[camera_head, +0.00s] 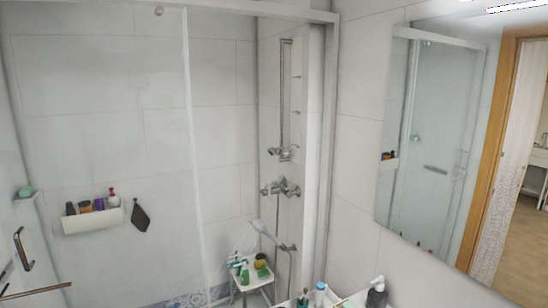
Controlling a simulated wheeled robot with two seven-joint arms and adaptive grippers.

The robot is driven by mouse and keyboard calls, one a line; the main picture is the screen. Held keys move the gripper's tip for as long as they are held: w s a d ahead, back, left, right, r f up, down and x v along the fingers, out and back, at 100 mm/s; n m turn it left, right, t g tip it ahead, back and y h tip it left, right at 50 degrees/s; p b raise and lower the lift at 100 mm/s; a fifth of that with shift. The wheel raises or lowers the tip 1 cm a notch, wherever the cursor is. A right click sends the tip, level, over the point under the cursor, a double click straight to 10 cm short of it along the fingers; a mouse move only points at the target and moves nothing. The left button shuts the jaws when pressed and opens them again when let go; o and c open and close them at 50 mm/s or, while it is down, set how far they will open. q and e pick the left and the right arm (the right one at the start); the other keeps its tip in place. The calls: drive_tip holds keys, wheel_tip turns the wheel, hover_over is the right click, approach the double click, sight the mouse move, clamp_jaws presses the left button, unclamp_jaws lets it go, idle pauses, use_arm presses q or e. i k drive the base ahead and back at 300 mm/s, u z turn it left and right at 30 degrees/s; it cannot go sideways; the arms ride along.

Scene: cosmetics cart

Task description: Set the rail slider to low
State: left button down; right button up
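The vertical shower rail (283,95) is a slim chrome bar on the tiled wall inside the shower. A chrome fitting (285,153) sits at the rail's lower end; I cannot tell if it is the slider or a fixed bracket. No separate slider shows clearly higher on the rail. A chrome mixer (280,188) is on the wall below the rail. Neither of my grippers is in view.
A glass panel (100,150) covers the left part of the shower. A white stool (253,280) holding green bottles stands low inside. A white wall shelf (92,220) holds several bottles. A mirror (440,140) hangs at right, above several toiletries in front.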

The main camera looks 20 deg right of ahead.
sight(276, 152)
drive_tip(key=u, duration=0.05)
drive_tip(key=k, duration=1.15)
drive_tip(key=u, duration=0.8)
drive_tip(key=i, duration=1.35)
drive_tip(key=z, duration=0.5)
drive_tip(key=i, duration=0.6)
drive_tip(key=z, duration=0.6)
